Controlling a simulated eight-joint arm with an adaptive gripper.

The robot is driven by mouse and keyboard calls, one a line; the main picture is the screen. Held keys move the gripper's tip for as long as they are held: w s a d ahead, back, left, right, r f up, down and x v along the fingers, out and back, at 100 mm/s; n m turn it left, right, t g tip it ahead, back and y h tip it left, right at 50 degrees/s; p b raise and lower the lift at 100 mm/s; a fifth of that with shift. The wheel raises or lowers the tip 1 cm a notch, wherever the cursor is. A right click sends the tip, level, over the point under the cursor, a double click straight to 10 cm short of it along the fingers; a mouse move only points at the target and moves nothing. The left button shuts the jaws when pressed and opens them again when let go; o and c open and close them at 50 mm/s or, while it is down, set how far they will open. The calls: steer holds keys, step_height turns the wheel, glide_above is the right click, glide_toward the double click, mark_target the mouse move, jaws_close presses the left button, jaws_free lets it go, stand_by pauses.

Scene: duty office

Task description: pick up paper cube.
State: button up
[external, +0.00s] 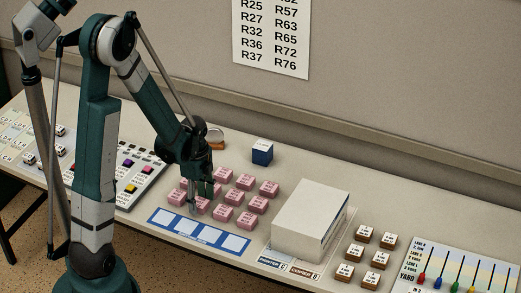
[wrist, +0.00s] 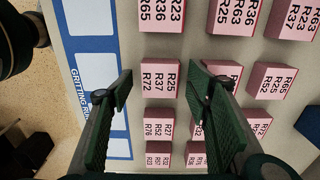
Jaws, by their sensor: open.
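A small cube with a white top and blue sides (external: 262,152), which looks like the paper cube, stands alone on the table behind the pink blocks. A dark blue shape (wrist: 313,122) at the right edge of the wrist view may be the same cube, cut off by the frame. My gripper (external: 203,194) points down over the pink blocks, to the left of and nearer than the cube. In the wrist view my gripper (wrist: 163,84) is open, its fingers apart, with a pink labelled block (wrist: 160,80) showing between them. Nothing is held.
Several pink blocks (external: 245,182) stand in rows around my gripper. A blue card with white squares (external: 198,233) lies in front. A large white block (external: 308,222) and brown-sided blocks (external: 371,258) are at right. Table around the cube is clear.

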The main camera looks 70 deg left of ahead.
mark_target(200, 202)
steer(key=shift+c, duration=0.6)
steer(key=c, duration=0.9)
steer(key=shift+o, duration=0.2)
steer(key=shift+r, duration=0.1)
step_height(200, 202, up, 10)
steer(key=p, duration=0.2)
